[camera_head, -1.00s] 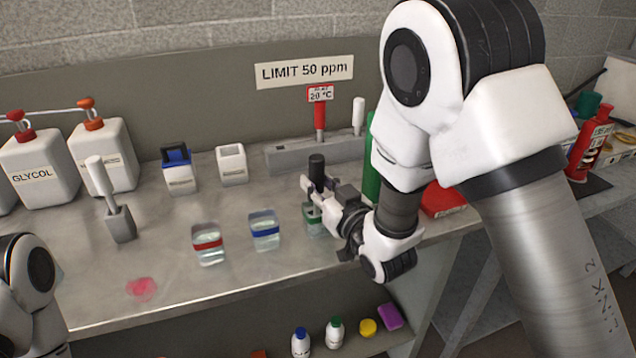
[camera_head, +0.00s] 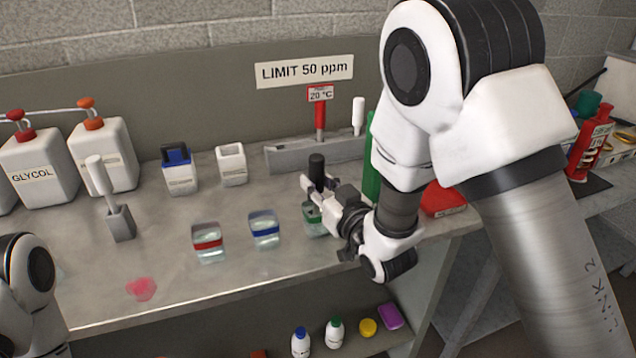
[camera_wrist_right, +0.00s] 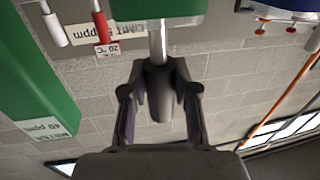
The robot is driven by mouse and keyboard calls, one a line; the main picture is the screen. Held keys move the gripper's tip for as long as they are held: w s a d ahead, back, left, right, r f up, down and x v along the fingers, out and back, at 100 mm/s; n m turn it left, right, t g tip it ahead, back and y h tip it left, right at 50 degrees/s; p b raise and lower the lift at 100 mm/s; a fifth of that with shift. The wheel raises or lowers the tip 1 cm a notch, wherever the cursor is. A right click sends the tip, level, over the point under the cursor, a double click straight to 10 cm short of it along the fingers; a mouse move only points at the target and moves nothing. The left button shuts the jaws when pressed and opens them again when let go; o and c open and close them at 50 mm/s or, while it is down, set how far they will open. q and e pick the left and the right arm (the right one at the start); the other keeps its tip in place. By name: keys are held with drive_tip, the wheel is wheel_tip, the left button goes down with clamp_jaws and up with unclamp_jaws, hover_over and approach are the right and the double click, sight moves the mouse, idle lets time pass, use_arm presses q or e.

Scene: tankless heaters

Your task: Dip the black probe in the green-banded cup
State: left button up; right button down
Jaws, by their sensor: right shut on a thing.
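The black probe (camera_head: 316,164) stands upright in my right gripper (camera_head: 319,186), above the green-banded cup (camera_head: 313,219). In the right wrist view my right gripper (camera_wrist_right: 158,85) is shut on the dark handle of the probe (camera_wrist_right: 157,104). Its metal rod (camera_wrist_right: 156,43) reaches to the rim of the green-banded cup (camera_wrist_right: 120,22), in that upside-down picture. I cannot tell how deep the rod's tip is. My gripper and wrist partly hide the cup in the head view. My left gripper is out of view; only part of that arm shows.
A red-banded cup (camera_head: 208,243) and a blue-banded cup (camera_head: 264,230) stand left of the green-banded one. A white probe (camera_head: 98,176) stands in a grey holder (camera_head: 120,224). A green meter (camera_head: 371,175) is behind my wrist. A pink spill (camera_head: 141,289) lies at front left.

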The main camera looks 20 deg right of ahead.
idle(0.5)
wheel_tip(320, 180, up, 10)
drive_tip(key=p, duration=0.7)
drive_tip(key=shift+r+p, duration=0.1)
drive_tip(key=shift+p, duration=0.2)
idle(0.5)
